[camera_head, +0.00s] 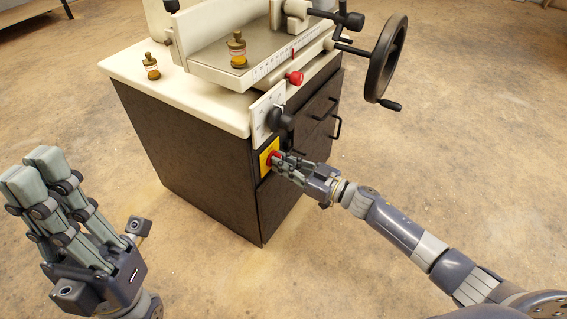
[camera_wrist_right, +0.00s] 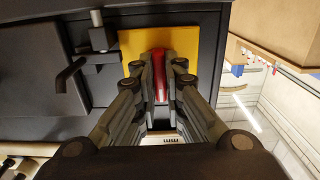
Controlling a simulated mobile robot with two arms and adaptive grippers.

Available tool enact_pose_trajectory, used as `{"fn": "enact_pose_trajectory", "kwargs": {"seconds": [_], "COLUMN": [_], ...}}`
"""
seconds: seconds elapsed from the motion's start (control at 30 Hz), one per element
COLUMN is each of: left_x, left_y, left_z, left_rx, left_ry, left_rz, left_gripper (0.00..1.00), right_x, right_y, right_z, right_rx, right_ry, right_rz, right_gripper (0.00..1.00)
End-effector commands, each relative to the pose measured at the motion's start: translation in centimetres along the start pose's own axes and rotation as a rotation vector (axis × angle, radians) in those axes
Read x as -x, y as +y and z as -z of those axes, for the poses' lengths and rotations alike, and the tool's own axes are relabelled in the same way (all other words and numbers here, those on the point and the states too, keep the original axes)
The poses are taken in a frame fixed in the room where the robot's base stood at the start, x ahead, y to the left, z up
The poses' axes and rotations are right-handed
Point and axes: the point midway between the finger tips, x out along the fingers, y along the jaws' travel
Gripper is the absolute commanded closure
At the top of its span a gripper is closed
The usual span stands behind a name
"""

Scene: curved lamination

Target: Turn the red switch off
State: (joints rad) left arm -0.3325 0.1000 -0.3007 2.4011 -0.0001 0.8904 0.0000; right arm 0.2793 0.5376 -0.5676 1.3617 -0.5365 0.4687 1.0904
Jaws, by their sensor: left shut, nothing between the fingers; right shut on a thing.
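The red switch (camera_head: 270,158) sits on a yellow plate (camera_head: 265,147) on the front of the dark machine cabinet, partly hidden by my right gripper in the head view. In the right wrist view the red switch (camera_wrist_right: 159,75) stands on the yellow plate (camera_wrist_right: 131,44) between my fingers. My right gripper (camera_head: 277,162) is shut on the red switch; its fingertips also show in the right wrist view (camera_wrist_right: 160,68). My left gripper (camera_head: 38,170) is shut and empty, at the lower left of the head view, well away from the cabinet.
The cabinet (camera_head: 190,150) carries a pale machine top with a black handwheel (camera_head: 386,58) at the right. A black knob (camera_head: 280,119) sticks out just above the switch. Black drawer handles (camera_head: 335,128) protrude right of it. The floor around is clear.

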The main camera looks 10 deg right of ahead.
Motion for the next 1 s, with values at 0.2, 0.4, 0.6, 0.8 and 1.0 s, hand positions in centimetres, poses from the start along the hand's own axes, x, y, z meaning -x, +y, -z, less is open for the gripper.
{"fn": "enact_pose_trajectory", "kwargs": {"seconds": [0.2,0.4,0.6,0.8,1.0], "left_x": [-0.18,-0.35,-0.73,-0.97,-1.01], "left_y": [-0.02,-0.04,-0.04,-0.04,-0.04], "left_z": [0.22,0.21,0.28,0.33,0.34], "left_rx": [0.000,0.001,0.001,0.000,0.000], "left_ry": [-0.001,-0.015,-0.015,-0.011,-0.007], "left_rz": [0.003,0.008,0.008,0.007,0.005], "left_gripper": [1.00,1.00,1.00,1.00,1.00], "right_x": [0.02,0.00,0.02,0.03,0.01], "right_y": [-0.01,-0.07,-0.05,-0.05,-0.09], "right_z": [0.06,0.10,0.03,0.00,-0.07], "right_rx": [0.078,0.227,0.415,0.606,0.797], "right_ry": [0.000,0.000,0.000,0.000,0.001], "right_rz": [0.000,0.000,0.000,0.000,0.001], "right_gripper": [1.00,1.00,1.00,1.00,1.00]}}
